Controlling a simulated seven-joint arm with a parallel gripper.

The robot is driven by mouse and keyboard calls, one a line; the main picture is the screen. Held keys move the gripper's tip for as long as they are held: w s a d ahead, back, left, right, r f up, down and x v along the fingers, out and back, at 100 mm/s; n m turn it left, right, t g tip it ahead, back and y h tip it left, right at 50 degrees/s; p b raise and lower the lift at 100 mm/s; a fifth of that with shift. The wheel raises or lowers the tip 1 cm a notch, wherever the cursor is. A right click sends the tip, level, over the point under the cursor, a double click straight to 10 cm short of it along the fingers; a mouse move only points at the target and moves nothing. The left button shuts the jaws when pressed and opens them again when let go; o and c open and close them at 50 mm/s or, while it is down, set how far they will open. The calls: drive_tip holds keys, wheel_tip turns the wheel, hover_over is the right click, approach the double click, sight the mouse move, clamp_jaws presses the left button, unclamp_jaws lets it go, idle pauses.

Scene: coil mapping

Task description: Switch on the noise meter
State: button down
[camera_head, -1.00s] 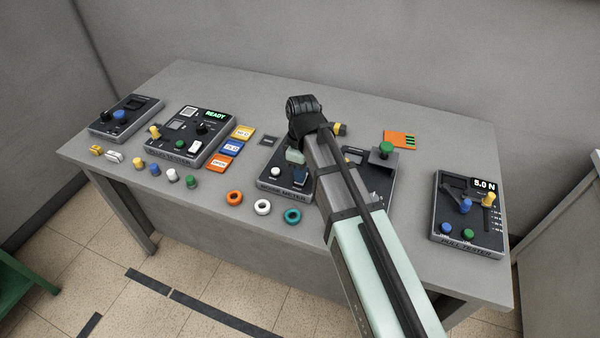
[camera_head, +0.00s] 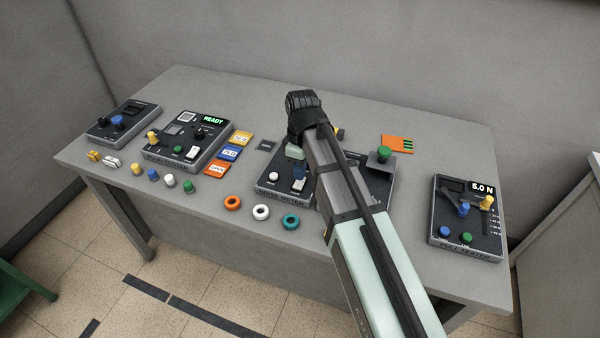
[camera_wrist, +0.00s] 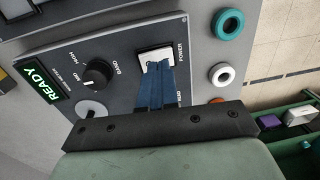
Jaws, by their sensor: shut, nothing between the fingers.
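The noise meter (camera_head: 267,196) is a dark panel in the middle of the table, partly hidden by my arm in the head view. In the wrist view its panel (camera_wrist: 120,45) shows a green READY display (camera_wrist: 42,83), a black band knob (camera_wrist: 97,73) and a white square switch (camera_wrist: 150,54) marked POWER. The switch also shows in the head view (camera_head: 299,185). My gripper (camera_wrist: 156,66) has its blue fingers shut and empty, with the tips over the lower part of the switch in the wrist view. I cannot tell whether they touch it.
Orange, white and teal rings (camera_head: 290,221) lie in front of the meter. A device with a green button (camera_head: 383,153) stands to the right, and the pull tester (camera_head: 466,242) is farther right. Another tester (camera_head: 190,137) reading READY and several coloured plugs are left.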

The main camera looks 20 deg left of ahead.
sight(297, 187)
wheel_tip(297, 187, up, 12)
drive_tip(key=s, duration=0.2)
drive_tip(key=shift+r, duration=0.15)
idle(0.6)
